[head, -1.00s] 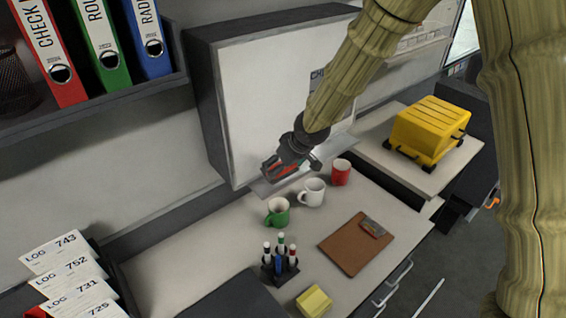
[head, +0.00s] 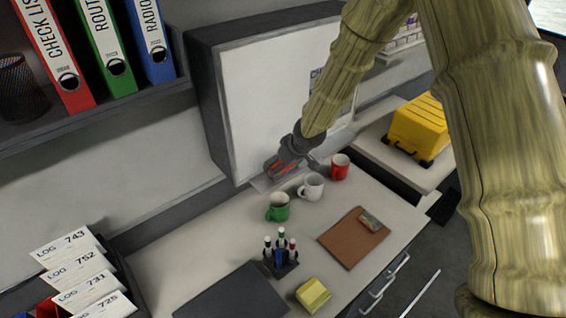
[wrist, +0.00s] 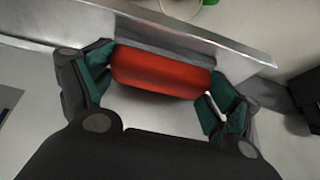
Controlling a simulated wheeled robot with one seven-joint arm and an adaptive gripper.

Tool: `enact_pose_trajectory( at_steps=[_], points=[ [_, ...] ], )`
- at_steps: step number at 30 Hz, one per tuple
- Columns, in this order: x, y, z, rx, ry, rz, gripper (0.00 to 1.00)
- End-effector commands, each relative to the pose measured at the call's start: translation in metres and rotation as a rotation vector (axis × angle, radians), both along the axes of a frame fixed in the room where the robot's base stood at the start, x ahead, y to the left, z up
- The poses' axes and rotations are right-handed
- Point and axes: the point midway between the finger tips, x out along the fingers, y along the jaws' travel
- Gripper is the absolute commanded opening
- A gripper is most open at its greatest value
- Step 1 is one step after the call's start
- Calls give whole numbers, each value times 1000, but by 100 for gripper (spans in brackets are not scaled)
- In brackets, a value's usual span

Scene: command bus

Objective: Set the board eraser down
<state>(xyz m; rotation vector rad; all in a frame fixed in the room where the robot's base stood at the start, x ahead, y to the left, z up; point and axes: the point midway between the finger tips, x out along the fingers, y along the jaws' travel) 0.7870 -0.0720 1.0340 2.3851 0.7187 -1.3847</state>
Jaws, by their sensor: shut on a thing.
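The board eraser (wrist: 160,72) is red with a grey edge and sits between my gripper's fingers in the wrist view. My gripper (head: 282,166) is shut on it, one finger at each end. A pale ledge (head: 265,182) runs under the board, just below the eraser. The ledge also shows in the wrist view (wrist: 245,62), close beside the eraser. I cannot tell whether the eraser touches it.
A green mug (head: 278,207), a white mug (head: 312,187) and a red mug (head: 340,167) stand on the counter near my gripper. A marker holder (head: 280,262), yellow notes (head: 313,294) and a clipboard (head: 350,240) lie nearer. A yellow case (head: 418,125) stands right.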

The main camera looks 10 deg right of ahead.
Motion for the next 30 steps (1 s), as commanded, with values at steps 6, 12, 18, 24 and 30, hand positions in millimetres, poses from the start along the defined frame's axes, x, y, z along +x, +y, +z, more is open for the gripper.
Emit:
enact_pose_trajectory(
  at_steps=[6,12,18,24,30],
  points=[
    [-1,-1,-1,-1,2,-1,100],
    [-1,-1,-1,-1,2,-1,100],
    [-1,-1,0,0,1,-1,100],
    [-5,-5,10,1,-1,-2,100],
    [-15,-11,32,2,-1,-3,100]
  ],
)
